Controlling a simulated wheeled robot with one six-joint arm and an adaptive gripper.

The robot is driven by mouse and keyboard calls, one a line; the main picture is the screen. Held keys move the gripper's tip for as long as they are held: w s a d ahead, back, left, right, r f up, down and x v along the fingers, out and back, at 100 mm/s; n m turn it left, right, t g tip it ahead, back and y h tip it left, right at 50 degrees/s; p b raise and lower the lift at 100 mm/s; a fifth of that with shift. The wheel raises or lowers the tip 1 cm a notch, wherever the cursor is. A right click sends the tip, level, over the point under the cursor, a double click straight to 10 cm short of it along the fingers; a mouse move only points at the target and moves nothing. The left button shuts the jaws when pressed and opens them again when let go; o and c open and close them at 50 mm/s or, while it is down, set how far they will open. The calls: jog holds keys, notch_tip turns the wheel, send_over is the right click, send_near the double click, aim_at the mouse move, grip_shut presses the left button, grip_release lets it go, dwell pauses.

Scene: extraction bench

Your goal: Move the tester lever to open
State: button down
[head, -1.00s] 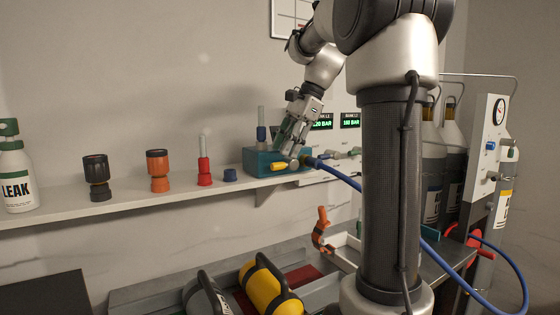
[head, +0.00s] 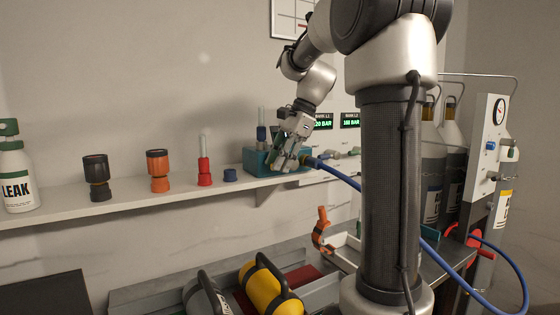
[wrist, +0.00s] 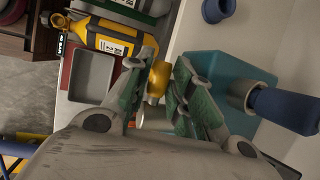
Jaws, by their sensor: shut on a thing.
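The tester is a teal box (head: 256,163) on the shelf in the head view; its side also shows in the wrist view (wrist: 232,68). A yellow lever (wrist: 157,80) sticks out beside the box in the wrist view, between my fingers. My gripper (head: 284,163) is at the front of the box and hides the lever in the head view. In the wrist view my gripper (wrist: 163,68) has its green-padded fingers on both sides of the lever, shut on it. The far end of the lever is partly hidden.
A blue hose (head: 338,173) runs from the tester's right side. Red (head: 205,165), orange (head: 159,171) and black (head: 96,177) fittings stand along the shelf to the left. Below are a yellow cylinder (head: 268,285) and an orange clamp-like part (head: 322,228).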

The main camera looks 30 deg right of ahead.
jog(key=shift+a+f+h, duration=0.15)
jog(key=shift+f+h, duration=0.15)
jog(key=shift+h, duration=0.5)
jog(key=shift+a+f+h, duration=0.15)
jog(key=shift+f+h, duration=0.1)
jog(key=shift+h, duration=0.55)
jog(key=shift+d+f+n+h, duration=0.1)
jog(key=shift+f+n+h, duration=0.35)
jog(key=shift+h, duration=0.95)
jog(key=shift+f, duration=0.15)
jog(key=c, duration=1.5)
grip_release()
jog(key=v, duration=1.2)
jog(key=shift+w, duration=0.1)
